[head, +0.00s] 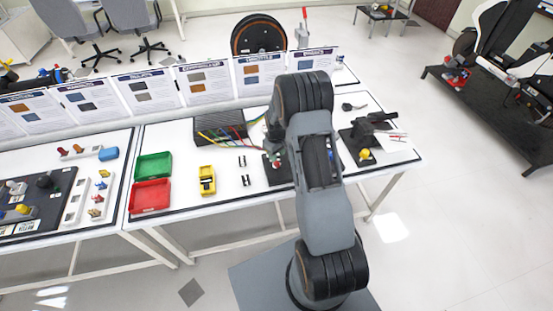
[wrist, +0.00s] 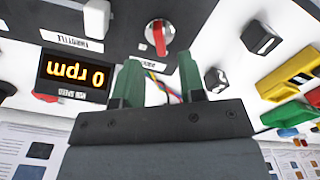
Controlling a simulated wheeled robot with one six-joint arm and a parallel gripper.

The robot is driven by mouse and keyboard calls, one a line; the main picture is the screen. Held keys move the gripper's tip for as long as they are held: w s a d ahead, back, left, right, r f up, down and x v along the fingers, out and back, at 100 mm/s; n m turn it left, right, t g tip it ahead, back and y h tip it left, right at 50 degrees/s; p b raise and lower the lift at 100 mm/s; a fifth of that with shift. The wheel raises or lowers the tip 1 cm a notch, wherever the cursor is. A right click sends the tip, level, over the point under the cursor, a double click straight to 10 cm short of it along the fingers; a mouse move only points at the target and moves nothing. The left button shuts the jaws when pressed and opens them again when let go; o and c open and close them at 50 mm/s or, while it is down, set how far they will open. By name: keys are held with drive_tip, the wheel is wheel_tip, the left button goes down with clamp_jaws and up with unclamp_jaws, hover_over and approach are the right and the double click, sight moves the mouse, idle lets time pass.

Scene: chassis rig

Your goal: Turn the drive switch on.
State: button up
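In the wrist view a dark panel shows upside down. It carries a red knob on a pale round base (wrist: 157,37), a white switch-like part (wrist: 97,18) with a label beside it, and a display (wrist: 75,76) reading 0 rpm. In the head view the panel (head: 272,178) is mostly hidden behind my arm.
Black blocks (wrist: 262,39) and a yellow tool-like part (wrist: 288,75) lie near the panel. On the white table stand a yellow meter (head: 207,180), a green bin (head: 153,166) and a red bin (head: 150,196).

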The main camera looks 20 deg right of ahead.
sight(277, 163)
drive_tip(key=shift+f+p, duration=0.3)
drive_tip(key=shift+f, duration=2)
clamp_jaws()
